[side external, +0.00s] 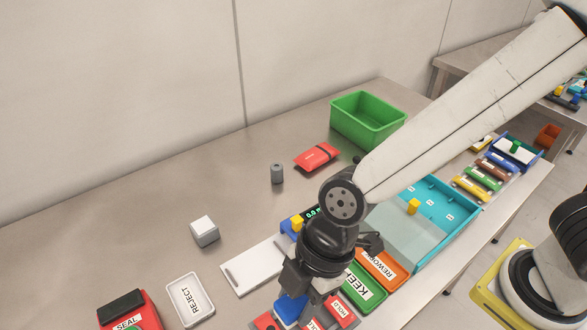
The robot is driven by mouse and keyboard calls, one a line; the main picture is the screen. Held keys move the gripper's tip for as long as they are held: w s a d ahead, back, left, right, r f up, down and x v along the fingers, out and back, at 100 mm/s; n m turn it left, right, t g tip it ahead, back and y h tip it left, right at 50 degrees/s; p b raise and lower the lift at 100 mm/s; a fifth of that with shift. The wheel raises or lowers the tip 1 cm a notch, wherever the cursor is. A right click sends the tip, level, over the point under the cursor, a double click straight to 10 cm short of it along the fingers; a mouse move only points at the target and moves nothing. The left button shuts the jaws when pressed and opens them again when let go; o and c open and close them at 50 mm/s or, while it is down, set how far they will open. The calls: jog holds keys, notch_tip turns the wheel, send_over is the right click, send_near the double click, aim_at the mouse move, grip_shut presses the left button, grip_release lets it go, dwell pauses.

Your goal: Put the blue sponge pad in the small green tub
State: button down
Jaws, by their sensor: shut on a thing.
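My gripper (300,296) points down near the bottom of the side view, shut on a blue pad (289,309) that shows just below its fingers. The pad is partly hidden by my gripper and is over or among the red labelled trays; its height above them is unclear. A small green tub marked KEEP (366,291) is just right of my gripper, partly hidden by my wrist. A larger green bin (363,134) stands open and looks empty at the back of the table.
An orange REWORK tray (382,268) and a teal compartment tray (448,234) lie right of my wrist. Red trays (340,309) are close by. A white REJECT tray (190,300), a white cube (205,232), a grey cylinder (277,174) and a red pouch (316,157) lie leftward. The left table is mostly clear.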

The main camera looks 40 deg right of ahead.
jog(key=shift+r, duration=0.95)
jog(key=w+d+m+t, duration=0.1)
jog(key=w+d+m, duration=0.25)
jog(key=w, duration=0.65)
jog(key=w+d+m+t, duration=0.15)
jog(key=w+d, duration=0.25)
jog(key=w, duration=0.5)
jog(key=w+d+r+m+h, duration=0.15)
jog(key=w+d+m, duration=0.35)
jog(key=w+d, duration=0.85)
jog(key=m+t+h, duration=0.2)
jog(key=m+h, duration=0.1)
jog(key=m, duration=0.5)
send_over(373, 128)
jog(key=s+a, duration=0.3)
jog(key=a, duration=0.1)
notch_tip(373, 128, down, 10)
jog(key=shift+w+d+f, duration=0.1)
jog(key=shift+d+f, duration=0.05)
jog(key=shift+f, duration=4.3)
jog(key=shift+f, duration=0.2)
